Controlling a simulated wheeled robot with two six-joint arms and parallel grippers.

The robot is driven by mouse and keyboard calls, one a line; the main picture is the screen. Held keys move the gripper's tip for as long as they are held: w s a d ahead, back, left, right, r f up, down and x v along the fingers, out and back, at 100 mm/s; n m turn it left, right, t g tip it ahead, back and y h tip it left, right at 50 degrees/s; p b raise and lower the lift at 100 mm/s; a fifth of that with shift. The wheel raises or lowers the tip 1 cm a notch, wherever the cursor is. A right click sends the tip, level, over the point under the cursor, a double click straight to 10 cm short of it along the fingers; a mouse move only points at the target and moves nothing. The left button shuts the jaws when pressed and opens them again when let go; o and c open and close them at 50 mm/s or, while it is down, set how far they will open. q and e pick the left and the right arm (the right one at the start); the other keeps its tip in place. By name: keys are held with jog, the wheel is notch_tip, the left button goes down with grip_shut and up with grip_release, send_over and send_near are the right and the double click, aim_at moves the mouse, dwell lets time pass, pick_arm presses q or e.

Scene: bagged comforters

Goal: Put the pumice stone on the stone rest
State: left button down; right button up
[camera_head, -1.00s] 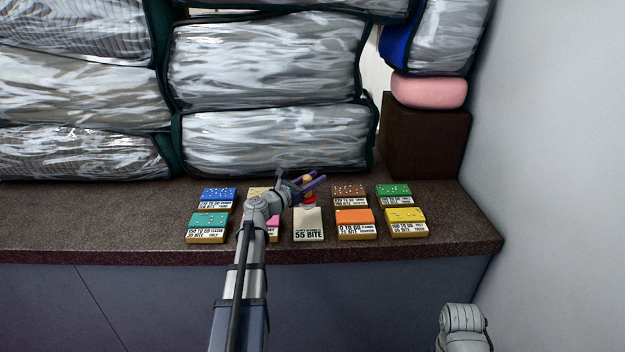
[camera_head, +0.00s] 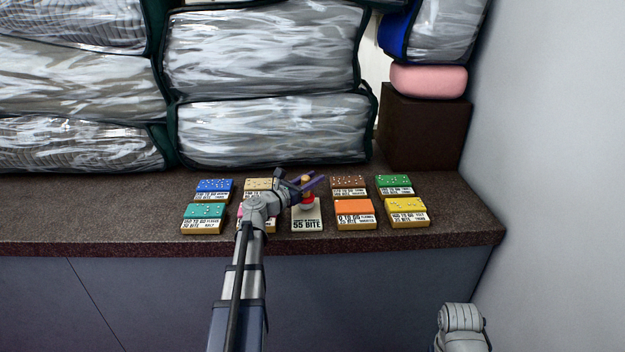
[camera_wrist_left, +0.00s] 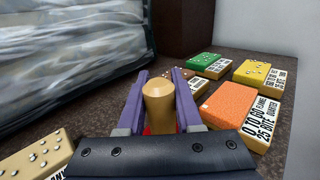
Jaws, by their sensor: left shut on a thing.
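My left gripper (camera_head: 316,181), with purple fingers, is shut on a piece with a tan rounded handle (camera_wrist_left: 159,103) and a red lower part (camera_head: 307,198). The piece is over or on a pale block labelled "55 BITE" (camera_head: 308,223) in the front row; contact is hard to judge. I cannot tell for certain which thing is the pumice stone or the stone rest. An orange block (camera_head: 355,208) with a rough top lies just right of the pale block and also shows in the left wrist view (camera_wrist_left: 228,104). My right gripper is out of view.
Two rows of labelled blocks surround the gripper, among them teal (camera_head: 204,211), blue (camera_head: 214,186), brown (camera_head: 349,182), green (camera_head: 394,181) and yellow (camera_head: 405,206). Bagged comforters (camera_head: 270,130) stand behind. A dark box (camera_head: 425,130) bears a pink bundle (camera_head: 429,81). The counter's left is clear.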

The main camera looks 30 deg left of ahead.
aim_at(302, 181)
pick_arm(q)
jog(key=shift+f+b, duration=0.6)
jog(key=shift+b, duration=0.05)
dwell(0.5)
grip_release()
dwell(0.5)
jog(key=shift+s+r, duration=0.1)
jog(key=shift+s, duration=0.05)
dwell(0.4)
jog(key=shift+s+a+r+p, duration=0.2)
jog(key=shift+s+r+p, duration=0.15)
jog(key=shift+s, duration=0.4)
jog(key=shift+s+a+r+p, duration=0.15)
jog(key=shift+s+r+p, duration=0.2)
jog(key=shift+s, duration=0.45)
jog(key=shift+s+a+r+p, duration=0.25)
jog(key=shift+s+p, duration=0.1)
jog(key=shift+s, duration=0.4)
jog(key=v, duration=0.7)
jog(key=shift+s, duration=0.4)
